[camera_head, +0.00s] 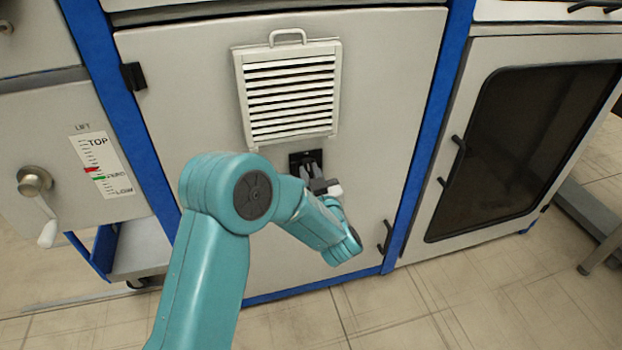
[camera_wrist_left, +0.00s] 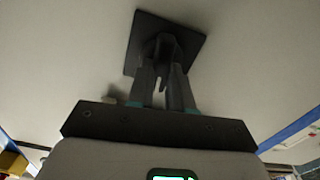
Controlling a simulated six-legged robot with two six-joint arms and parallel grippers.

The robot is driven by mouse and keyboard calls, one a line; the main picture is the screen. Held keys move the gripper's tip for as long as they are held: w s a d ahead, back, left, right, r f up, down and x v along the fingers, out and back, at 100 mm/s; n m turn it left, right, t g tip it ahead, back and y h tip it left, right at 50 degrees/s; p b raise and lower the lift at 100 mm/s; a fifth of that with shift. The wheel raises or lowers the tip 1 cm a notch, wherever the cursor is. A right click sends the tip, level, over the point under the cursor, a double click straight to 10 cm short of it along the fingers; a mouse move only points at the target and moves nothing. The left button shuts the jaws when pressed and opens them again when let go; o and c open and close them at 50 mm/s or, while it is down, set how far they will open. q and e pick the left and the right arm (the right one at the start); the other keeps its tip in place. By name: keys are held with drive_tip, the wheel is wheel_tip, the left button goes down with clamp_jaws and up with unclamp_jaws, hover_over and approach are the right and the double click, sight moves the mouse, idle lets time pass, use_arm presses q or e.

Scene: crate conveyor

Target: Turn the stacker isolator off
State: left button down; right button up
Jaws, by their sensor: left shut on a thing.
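The isolator is a small dark square plate (camera_head: 296,158) on the pale cabinet panel below the louvred vent. In the left wrist view the dark plate (camera_wrist_left: 142,30) shows turned at an angle, with a dark handle (camera_wrist_left: 165,42) at its middle. My left gripper (camera_head: 312,167) reaches up to the plate. In the left wrist view my left gripper (camera_wrist_left: 165,70) has its fingers shut on the isolator handle, which they partly hide. The handle's exact position and any markings cannot be made out. My right gripper is not in view.
A louvred vent (camera_head: 290,92) with a top handle sits above the isolator. A hand crank (camera_head: 36,183) and a lift scale (camera_head: 105,165) are at the left. A dark-windowed door (camera_head: 520,145) is at the right. Blue posts frame the panel. The tiled floor in front is clear.

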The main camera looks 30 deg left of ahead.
use_arm(q)
drive_tip(key=shift+s+a+f+n+b, duration=0.1)
drive_tip(key=shift+n+b, duration=2.55)
drive_tip(key=shift+s+f+n+b, duration=0.1)
drive_tip(key=shift+f+n+b, duration=0.05)
drive_tip(key=shift+n+b, duration=2.5)
drive_tip(key=shift+a+f+n+b, duration=0.1)
drive_tip(key=shift+n+b, duration=2.5)
drive_tip(key=shift+b, duration=0.1)
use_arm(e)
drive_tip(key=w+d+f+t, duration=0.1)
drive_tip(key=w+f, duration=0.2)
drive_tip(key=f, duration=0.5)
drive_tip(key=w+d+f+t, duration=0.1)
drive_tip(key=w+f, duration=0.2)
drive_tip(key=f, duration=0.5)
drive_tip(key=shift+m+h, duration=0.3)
use_arm(q)
drive_tip(key=shift+n, duration=0.3)
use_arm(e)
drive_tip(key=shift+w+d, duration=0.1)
use_arm(q)
drive_tip(key=c, duration=1)
unclamp_jaws()
